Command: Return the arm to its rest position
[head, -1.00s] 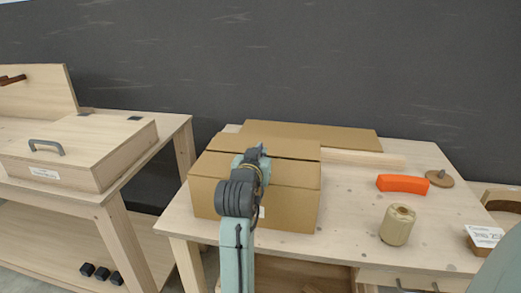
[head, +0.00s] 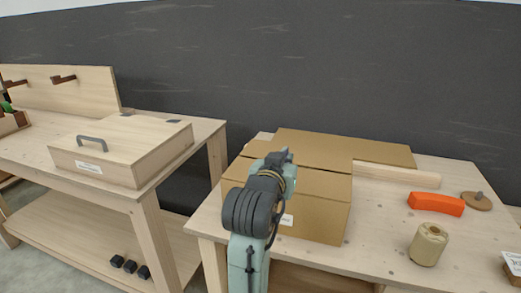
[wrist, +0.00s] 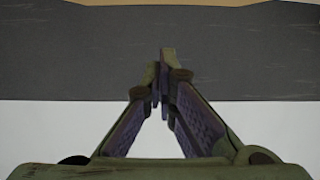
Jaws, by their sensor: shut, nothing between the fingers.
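My gripper (wrist: 164,95) shows in the wrist view with its two fingers together at the tips and nothing between them. The wrist view looks past the fingers at a dark wall band and a pale area. In the head view my arm rises from the bottom middle, in front of a cardboard box (head: 325,215) on the right workbench. The arm hides the left part of the box front. The fingers cannot be made out clearly in the head view.
The right workbench (head: 375,258) also holds an orange block (head: 436,204), a beige spool (head: 428,245) and a round wooden piece (head: 476,201). A left bench carries a wooden case (head: 120,150) with a grey handle. Small black cubes (head: 130,266) lie on its lower shelf. A dark wall (head: 300,80) stands behind.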

